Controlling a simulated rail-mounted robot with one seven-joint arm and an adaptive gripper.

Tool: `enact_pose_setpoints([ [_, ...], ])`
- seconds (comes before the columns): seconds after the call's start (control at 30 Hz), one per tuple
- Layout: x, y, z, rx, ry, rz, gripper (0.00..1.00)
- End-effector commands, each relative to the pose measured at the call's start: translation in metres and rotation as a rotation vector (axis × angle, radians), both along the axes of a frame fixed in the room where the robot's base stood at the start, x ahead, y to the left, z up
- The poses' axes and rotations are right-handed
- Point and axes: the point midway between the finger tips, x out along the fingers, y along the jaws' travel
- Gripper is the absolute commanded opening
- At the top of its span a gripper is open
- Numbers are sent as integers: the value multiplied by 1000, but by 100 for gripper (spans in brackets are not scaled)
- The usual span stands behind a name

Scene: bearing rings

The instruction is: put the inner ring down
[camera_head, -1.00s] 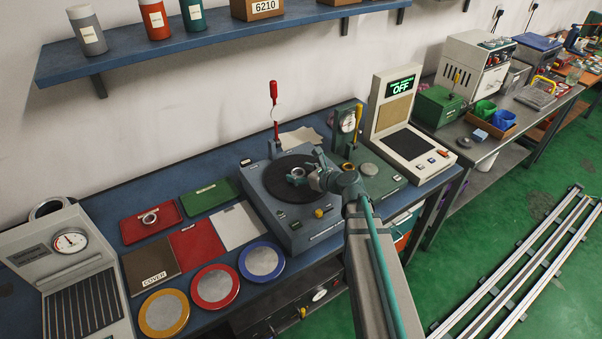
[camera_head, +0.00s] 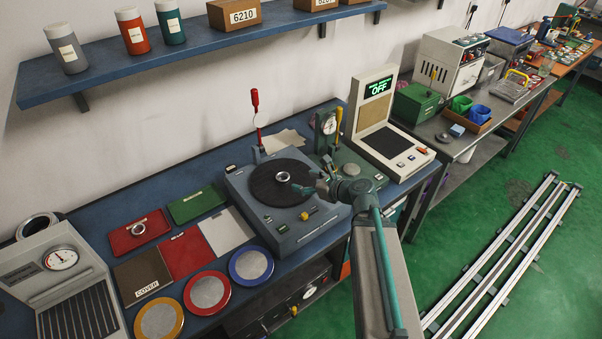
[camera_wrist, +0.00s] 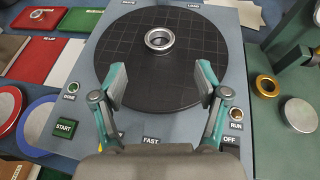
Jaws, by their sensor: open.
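The inner ring, a small shiny metal ring (camera_wrist: 160,40), lies flat on the dark round plate (camera_wrist: 150,85) of the grey-blue machine. It also shows in the head view (camera_head: 283,177), near the middle of that plate. My gripper (camera_wrist: 160,86) is open and empty, with its two teal fingers spread apart. In the wrist view the ring lies beyond the fingertips, apart from them. In the head view my gripper (camera_head: 312,188) is at the right side of the plate, to the right of the ring.
Another ring (camera_head: 138,229) lies on the red tray (camera_head: 125,243) at left. A red-handled lever (camera_head: 256,110) stands behind the plate. A green gauge stand (camera_head: 327,130) and a cream device showing OFF (camera_head: 380,110) stand to the right. Buttons line the machine's front.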

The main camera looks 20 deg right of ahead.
Motion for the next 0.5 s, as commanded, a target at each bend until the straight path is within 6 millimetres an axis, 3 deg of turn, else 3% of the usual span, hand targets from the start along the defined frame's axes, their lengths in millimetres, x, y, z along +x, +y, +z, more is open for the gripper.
enact_pose_setpoints([
  [0.03, -2, -1, 8, 2, 2, -1, 74],
  [0.47, -14, -8, 9, 0, 0, -3, 74],
  [0.5, -14, -8, 9, 0, 0, -3, 77],
])
